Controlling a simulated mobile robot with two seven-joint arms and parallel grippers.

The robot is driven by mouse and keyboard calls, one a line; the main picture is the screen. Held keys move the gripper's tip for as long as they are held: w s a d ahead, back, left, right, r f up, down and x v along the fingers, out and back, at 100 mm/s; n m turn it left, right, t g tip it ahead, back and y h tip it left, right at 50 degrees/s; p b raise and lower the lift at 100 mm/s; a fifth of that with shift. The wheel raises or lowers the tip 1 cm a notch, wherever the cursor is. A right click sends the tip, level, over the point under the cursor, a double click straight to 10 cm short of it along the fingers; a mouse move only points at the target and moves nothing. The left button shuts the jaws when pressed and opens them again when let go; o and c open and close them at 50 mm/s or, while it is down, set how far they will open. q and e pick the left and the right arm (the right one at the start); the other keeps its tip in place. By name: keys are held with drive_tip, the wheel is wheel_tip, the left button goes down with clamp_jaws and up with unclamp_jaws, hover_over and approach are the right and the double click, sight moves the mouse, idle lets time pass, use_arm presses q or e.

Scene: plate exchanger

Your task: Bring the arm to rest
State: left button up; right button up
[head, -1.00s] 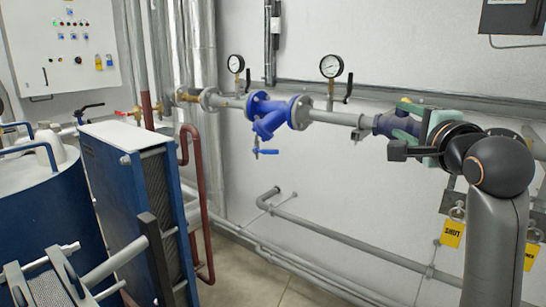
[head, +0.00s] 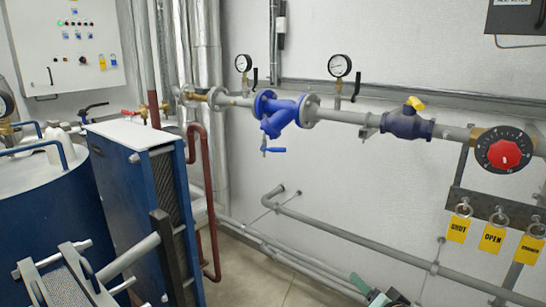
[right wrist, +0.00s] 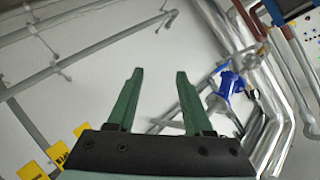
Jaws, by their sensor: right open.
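My right gripper (head: 378,297) shows only in part at the bottom edge of the head view, as green and dark pieces low in front of the wall. In the right wrist view its two green fingers (right wrist: 160,78) stand apart with nothing between them, so it is open and empty. No part of the pipework is touching the fingers there. The rest of my right arm is out of the head view. My left gripper is not in view.
A pipe along the wall carries a blue strainer (head: 280,112), a dark valve with a yellow handle (head: 408,121) and a red-knobbed dial (head: 504,153). Yellow tags (head: 492,238) hang below. A blue plate exchanger (head: 125,200) stands left. A low grey pipe (head: 350,235) runs near the gripper.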

drive_tip(key=s+a+f+n+g, duration=0.1)
drive_tip(key=s+f+n, duration=0.2)
drive_tip(key=s+f, duration=0.5)
drive_tip(key=s+a+f+n+g, duration=0.1)
drive_tip(key=s+f+n+g, duration=0.1)
drive_tip(key=s+f, duration=0.7)
drive_tip(key=s+a+f+n+g+y, duration=0.1)
drive_tip(key=s+f+n, duration=0.3)
drive_tip(key=s+f, duration=0.4)
drive_tip(key=s, duration=0.3)
drive_tip(key=shift+a+f+n, duration=0.3)
drive_tip(key=shift+a+f, duration=0.05)
